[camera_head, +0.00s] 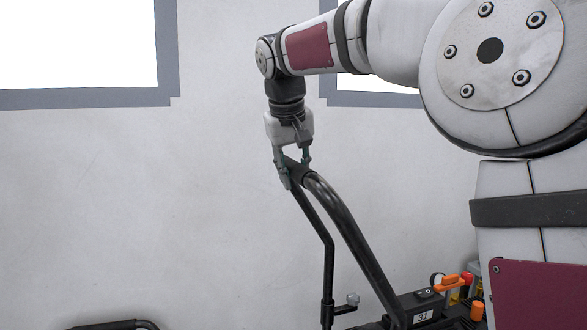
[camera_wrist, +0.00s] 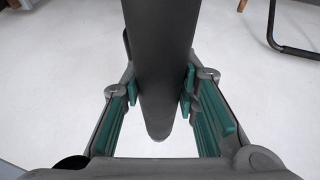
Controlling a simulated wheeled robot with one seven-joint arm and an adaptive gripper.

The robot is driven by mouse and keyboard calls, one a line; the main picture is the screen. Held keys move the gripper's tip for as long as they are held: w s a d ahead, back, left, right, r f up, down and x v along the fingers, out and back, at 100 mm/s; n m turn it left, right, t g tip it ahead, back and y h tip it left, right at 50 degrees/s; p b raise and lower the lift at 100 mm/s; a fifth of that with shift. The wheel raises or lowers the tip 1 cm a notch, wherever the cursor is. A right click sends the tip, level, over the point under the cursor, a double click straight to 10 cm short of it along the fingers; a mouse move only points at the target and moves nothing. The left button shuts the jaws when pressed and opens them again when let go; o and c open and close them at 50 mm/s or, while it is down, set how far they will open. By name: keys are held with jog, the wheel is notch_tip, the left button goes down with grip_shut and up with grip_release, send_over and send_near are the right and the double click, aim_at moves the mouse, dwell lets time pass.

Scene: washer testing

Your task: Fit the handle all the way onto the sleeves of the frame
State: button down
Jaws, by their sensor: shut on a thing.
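The handle (camera_head: 345,220) is a bent black tube in the head view. It slopes down and right from my gripper (camera_head: 296,172) in two legs, one thicker and nearer, one thinner with a bend. My gripper points down and is shut on the handle's top bar. In the wrist view the dark tube (camera_wrist: 158,70) lies between the teal fingers of my gripper (camera_wrist: 160,92). A sleeve with a grey knob (camera_head: 352,299) shows at the lower end of the thinner leg. The near leg's lower end meets dark parts at the bottom edge; how deep either leg sits cannot be told.
A black unit labelled 31 (camera_head: 424,316) stands at the lower right, with orange-handled items (camera_head: 452,283) beside it. Another black tube (camera_head: 105,325) shows at the bottom left. The wall behind is plain, and the space left of the handle is clear.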

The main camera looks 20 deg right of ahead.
jog(key=shift+f+b, duration=0.45)
jog(key=shift+f, duration=1.95)
jog(key=c, duration=1.2)
grip_release()
jog(key=shift+o, duration=0.2)
jog(key=v, duration=1.2)
